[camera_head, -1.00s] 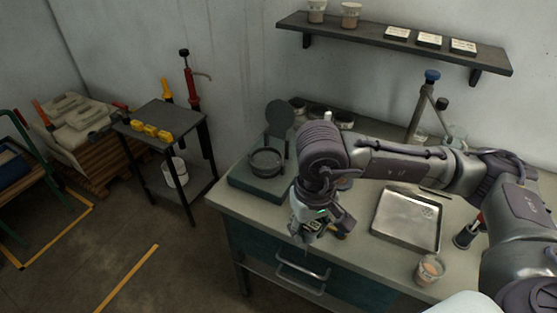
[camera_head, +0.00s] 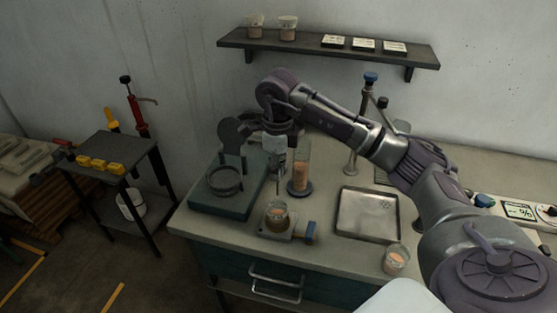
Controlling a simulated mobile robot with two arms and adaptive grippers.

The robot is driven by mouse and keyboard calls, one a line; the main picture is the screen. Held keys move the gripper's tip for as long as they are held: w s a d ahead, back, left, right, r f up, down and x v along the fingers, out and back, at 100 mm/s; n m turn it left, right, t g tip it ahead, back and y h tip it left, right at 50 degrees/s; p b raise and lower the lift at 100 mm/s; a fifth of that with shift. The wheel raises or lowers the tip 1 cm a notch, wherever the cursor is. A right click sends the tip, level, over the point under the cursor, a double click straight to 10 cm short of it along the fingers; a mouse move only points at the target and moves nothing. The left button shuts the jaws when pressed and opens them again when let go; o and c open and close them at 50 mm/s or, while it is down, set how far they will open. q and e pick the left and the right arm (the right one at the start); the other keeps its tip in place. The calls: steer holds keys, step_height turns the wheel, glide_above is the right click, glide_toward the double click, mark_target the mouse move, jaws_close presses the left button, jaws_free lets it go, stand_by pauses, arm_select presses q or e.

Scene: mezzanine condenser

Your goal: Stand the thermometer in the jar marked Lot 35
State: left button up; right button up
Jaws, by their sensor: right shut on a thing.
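My right gripper (camera_head: 279,166) points down over the left part of the bench. It is shut on a slim thing that seems to be the thermometer, mostly hidden by the fingers. Just below is a glass jar (camera_head: 278,215) with orange-brown contents, standing on a small beige stand. I cannot tell whether the held thing's tip is inside the jar or above it. Another glass jar (camera_head: 396,261) with similar contents stands at the bench's front, right of the drawer handle. No lot marking is readable on either. My left gripper is not in view.
A sieve (camera_head: 223,180) on a dark green base is to the left. A metal tray (camera_head: 368,214) lies right of the beige stand. Two cups (camera_head: 288,28) and several cards are on the wall shelf.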

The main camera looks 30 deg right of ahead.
steer(key=shift+w+d+f+m, duration=0.1)
steer(key=shift+w+m, duration=0.05)
steer(key=shift+m, duration=0.25)
steer(key=shift+f+b, duration=1.4)
steer(key=shift+f, duration=0.6)
step_height(320, 180, down, 8)
steer(key=b, duration=0.5)
steer(key=shift+r+b, duration=0.25)
steer(key=shift+b, duration=0.1)
steer(key=o, duration=1.4)
step_height(320, 180, up, 12)
